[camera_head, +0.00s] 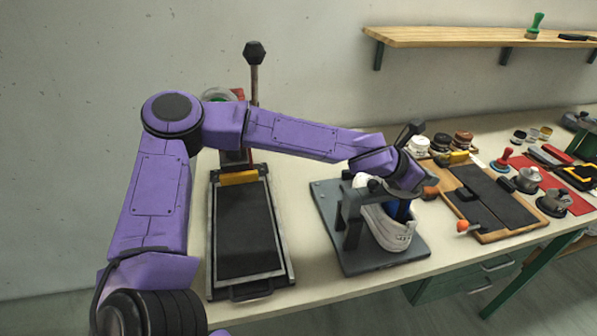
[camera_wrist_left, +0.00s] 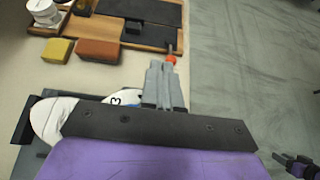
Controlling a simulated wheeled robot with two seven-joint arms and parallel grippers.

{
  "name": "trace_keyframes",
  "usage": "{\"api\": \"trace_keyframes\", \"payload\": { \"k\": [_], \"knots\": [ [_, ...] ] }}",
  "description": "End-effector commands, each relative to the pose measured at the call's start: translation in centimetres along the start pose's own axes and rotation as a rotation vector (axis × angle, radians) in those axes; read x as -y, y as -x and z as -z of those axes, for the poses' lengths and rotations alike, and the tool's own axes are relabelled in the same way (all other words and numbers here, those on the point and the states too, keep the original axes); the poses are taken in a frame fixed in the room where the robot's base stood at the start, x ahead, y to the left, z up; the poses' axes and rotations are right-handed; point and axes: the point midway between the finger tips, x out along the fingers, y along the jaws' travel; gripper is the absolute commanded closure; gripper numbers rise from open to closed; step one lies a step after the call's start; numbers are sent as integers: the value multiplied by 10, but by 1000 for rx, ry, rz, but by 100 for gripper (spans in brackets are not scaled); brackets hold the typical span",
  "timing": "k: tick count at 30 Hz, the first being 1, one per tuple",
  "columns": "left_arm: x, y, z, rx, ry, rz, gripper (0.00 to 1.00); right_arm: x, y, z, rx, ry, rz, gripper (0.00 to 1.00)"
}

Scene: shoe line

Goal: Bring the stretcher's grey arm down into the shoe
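The stretcher stands on a dark grey base plate (camera_head: 330,205) with dark uprights (camera_head: 352,222), near the table's front. A white shoe (camera_head: 392,236) sits in it, with a blue part (camera_head: 399,209) at its opening; the shoe also shows in the left wrist view (camera_wrist_left: 52,117), partly covered. My left gripper (camera_wrist_left: 164,85) is over the shoe, with its grey fingers close together and nothing clearly between them. In the head view my wrist hides the fingers and much of the stretcher's top. I cannot pick out the grey arm clearly.
A black-topped tray (camera_head: 248,225) lies left of the stretcher. A wooden board with dark pads (camera_head: 492,200) and an orange knob (camera_head: 462,226) lies to the right. A brown block (camera_wrist_left: 98,51) and a yellow block (camera_wrist_left: 57,50) are close by. The table's front edge is near.

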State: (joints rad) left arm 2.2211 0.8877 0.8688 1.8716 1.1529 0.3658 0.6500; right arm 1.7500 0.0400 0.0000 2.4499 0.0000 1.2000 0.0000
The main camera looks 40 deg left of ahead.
Motion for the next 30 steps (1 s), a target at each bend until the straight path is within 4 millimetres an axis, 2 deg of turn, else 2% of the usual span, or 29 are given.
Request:
{"api": "trace_keyframes", "payload": {
  "k": [1,17,20,26,27,30],
  "knots": [
    [0,-3,10,-19,8,1,100,0,-1,0,0,0,0,57],
    [1,-3,12,-25,12,2,100,0,0,0,0,0,0,57],
    [2,3,1,-23,10,2,100,-1,10,4,0,0,0,57],
    [4,28,-46,-6,0,1,100,-4,48,20,0,0,0,57],
    [4,30,-51,-3,0,-1,100,-4,43,18,-1,0,1,57],
    [3,41,-73,0,-2,-1,100,-4,46,19,0,0,0,57]
  ]
}}
